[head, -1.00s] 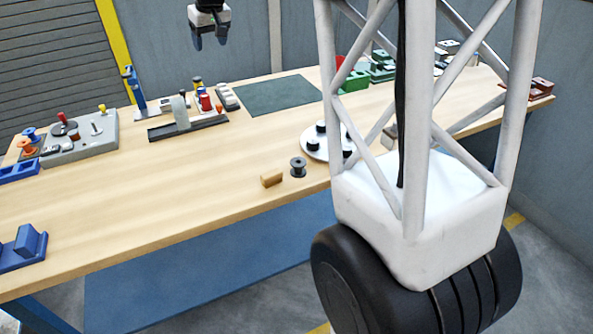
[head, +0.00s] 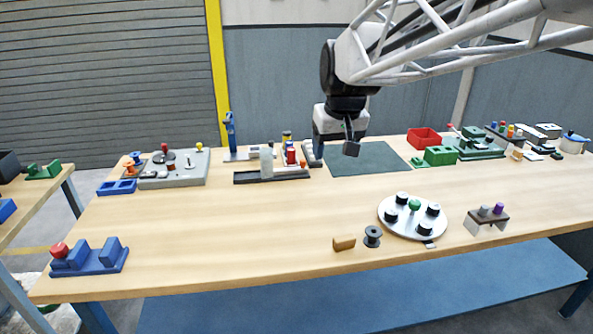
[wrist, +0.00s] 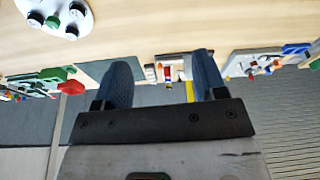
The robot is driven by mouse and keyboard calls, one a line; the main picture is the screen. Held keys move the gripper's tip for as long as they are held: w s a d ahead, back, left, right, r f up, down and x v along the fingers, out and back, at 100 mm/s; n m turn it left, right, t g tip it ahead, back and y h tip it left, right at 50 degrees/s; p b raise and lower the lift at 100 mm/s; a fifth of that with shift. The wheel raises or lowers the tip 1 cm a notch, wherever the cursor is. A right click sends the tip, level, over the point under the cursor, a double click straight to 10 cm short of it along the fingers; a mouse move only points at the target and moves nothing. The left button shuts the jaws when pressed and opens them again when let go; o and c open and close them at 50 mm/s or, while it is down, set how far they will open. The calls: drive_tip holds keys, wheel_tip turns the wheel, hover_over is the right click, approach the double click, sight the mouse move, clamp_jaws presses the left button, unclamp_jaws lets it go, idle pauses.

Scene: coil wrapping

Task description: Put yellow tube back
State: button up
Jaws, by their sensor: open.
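A small yellow-and-dark upright piece (head: 286,137) stands behind a dark rack (head: 258,177) at the back of the table; I cannot tell if it is the yellow tube. A red cylinder (head: 291,156) and a pale grey cylinder (head: 267,163) stand at the rack. My gripper (head: 335,148) is open and empty, in the air near the dark green mat's left end, right of the rack. In the wrist view its two blue fingers (wrist: 162,78) are spread apart. Between them, farther off, show the red piece (wrist: 168,72) and a yellow bit (wrist: 168,85).
A white disc (head: 389,223) with black knobs, a grey spool (head: 372,237) and a tan block (head: 344,243) lie near the front edge. A blue holder (head: 118,262) is at front left. The green mat (head: 385,160) is clear, as is the table's middle.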

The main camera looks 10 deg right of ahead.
drive_tip(key=s+f, duration=0.5)
drive_tip(key=s, duration=0.7)
drive_tip(key=s+f+m, duration=0.1)
drive_tip(key=s+f, duration=0.4)
drive_tip(key=s, duration=0.7)
drive_tip(key=shift+s+d+h, duration=0.15)
drive_tip(key=shift+h, duration=0.15)
drive_tip(key=shift+f, duration=0.1)
